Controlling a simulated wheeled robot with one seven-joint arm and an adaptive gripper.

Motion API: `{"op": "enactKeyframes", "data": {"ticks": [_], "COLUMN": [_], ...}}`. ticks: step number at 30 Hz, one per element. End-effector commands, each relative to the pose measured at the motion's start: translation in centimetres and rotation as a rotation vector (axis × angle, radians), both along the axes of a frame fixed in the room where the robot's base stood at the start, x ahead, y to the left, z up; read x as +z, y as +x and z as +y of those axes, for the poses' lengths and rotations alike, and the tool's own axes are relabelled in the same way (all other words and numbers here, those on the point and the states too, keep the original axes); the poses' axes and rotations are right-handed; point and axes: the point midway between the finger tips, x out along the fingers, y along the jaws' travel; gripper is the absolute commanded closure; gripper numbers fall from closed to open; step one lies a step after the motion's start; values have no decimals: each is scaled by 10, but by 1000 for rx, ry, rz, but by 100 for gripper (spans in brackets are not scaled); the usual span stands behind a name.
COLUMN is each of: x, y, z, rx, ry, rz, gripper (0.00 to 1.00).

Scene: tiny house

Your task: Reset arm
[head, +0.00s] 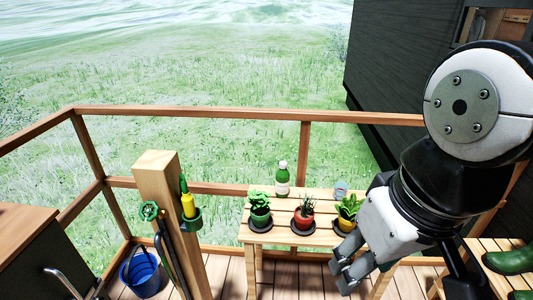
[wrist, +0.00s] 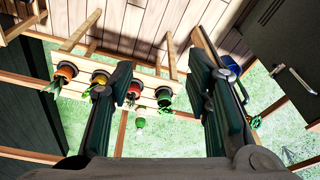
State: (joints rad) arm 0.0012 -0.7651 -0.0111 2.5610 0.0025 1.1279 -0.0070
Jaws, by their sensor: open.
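My gripper (head: 343,272) hangs at the end of my arm on the right of the head view, in front of the slatted plant table (head: 283,238). It points down and to the left. The arm comes in from the right edge and hides part of the table's right end.
A wooden post (head: 170,220), blue bucket (head: 141,275) and cabinet (head: 25,240) stand left. A railing (head: 230,113) runs behind. Green boots (head: 512,261) sit right.

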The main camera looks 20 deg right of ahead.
Motion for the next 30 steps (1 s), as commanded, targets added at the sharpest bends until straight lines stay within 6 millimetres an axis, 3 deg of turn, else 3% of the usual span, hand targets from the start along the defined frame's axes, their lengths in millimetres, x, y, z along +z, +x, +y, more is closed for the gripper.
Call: {"op": "enactKeyframes", "data": {"ticks": [8,21,30], "x": [2,79,85], "y": [0,-2,1], "z": [0,-2,-2], "rx": [-1,1,2], "ry": [0,-13,-15], "rz": [-1,-128,-148], "gripper": [56,56,56]}}
